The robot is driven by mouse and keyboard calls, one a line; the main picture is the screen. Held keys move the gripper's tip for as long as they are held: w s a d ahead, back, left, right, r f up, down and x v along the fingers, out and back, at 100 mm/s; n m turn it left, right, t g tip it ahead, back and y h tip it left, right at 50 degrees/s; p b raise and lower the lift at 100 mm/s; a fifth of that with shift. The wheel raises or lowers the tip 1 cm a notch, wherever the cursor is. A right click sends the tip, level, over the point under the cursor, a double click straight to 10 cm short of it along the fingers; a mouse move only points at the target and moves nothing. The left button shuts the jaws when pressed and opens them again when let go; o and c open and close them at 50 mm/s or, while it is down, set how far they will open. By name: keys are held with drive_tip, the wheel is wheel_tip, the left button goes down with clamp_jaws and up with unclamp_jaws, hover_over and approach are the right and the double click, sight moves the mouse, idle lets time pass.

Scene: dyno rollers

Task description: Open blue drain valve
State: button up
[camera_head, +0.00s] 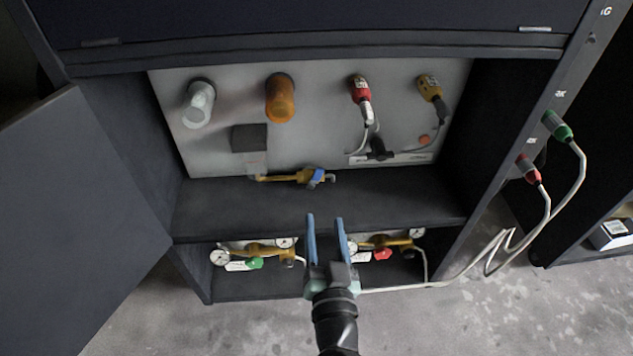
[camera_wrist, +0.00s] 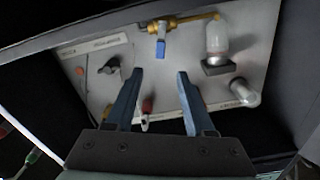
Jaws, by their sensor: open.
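The blue drain valve handle (camera_head: 315,178) sits on a brass pipe fitting (camera_head: 290,178) low on the grey back panel of the open cabinet. In the wrist view the blue handle (camera_wrist: 161,47) hangs from the brass pipe (camera_wrist: 185,20), beyond the fingertips and roughly between them in the picture. My gripper (camera_head: 325,217) is open and empty, with two blue fingers pointing into the cabinet toward the valve. It also shows in the wrist view (camera_wrist: 160,75). It stands apart from the handle.
A cabinet shelf (camera_head: 240,205) lies below the valve. Under it are brass valves with a green handle (camera_head: 255,263) and a red handle (camera_head: 383,254). A clear bowl (camera_head: 199,103), an orange bowl (camera_head: 280,98) and connectors are above. The door (camera_head: 75,220) stands open at left.

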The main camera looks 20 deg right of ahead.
sight(318, 175)
drive_tip(key=b+x, duration=0.1)
drive_tip(key=x, duration=1.1)
drive_tip(key=shift+w, duration=0.1)
clamp_jaws()
